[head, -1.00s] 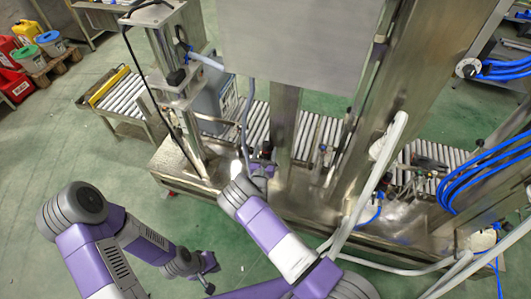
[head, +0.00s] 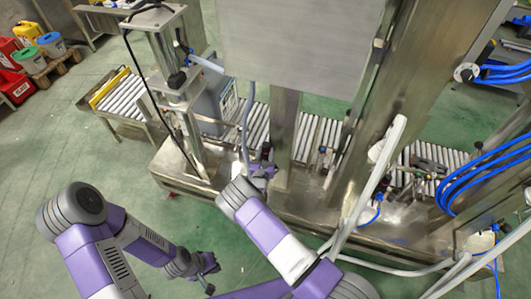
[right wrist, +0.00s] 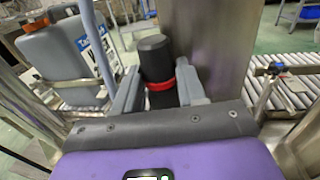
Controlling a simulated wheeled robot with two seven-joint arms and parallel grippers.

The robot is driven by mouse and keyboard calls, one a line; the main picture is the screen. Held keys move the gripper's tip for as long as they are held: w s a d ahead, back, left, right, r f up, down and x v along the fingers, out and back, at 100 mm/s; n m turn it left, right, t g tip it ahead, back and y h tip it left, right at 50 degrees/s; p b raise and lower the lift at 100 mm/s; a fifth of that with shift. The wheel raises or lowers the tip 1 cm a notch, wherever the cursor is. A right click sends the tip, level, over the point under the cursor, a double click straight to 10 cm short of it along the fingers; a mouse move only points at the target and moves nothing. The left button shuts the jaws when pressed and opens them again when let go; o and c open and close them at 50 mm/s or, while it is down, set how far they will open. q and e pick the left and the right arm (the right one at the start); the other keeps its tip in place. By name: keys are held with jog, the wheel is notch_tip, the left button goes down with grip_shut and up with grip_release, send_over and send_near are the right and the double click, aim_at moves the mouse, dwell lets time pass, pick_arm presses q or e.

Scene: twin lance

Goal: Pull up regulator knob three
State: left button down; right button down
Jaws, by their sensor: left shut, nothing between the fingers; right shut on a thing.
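In the right wrist view a black knob (right wrist: 154,58) with a red ring (right wrist: 160,83) below its cap stands between the two grey fingers of my right gripper (right wrist: 158,88). The gripper is shut on it. My left gripper (head: 208,275) hangs low over the green floor at the lower left, shut and empty. I cannot read any number on the knob.
A steel post (head: 284,125) stands right behind my right gripper. A roller conveyor (head: 322,130) runs behind it, with a grey-blue canister (right wrist: 70,52) at left. A grey hose (head: 247,115) hangs close to the gripper. Green floor (head: 110,190) is open at left.

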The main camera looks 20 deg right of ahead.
jog(key=shift+r, duration=0.2)
jog(key=c, duration=0.6)
grip_release()
jog(key=p+v, duration=0.2)
jog(key=v, duration=0.5)
jog(key=shift+s+a+f, duration=0.1)
jog(key=shift+s, duration=0.2)
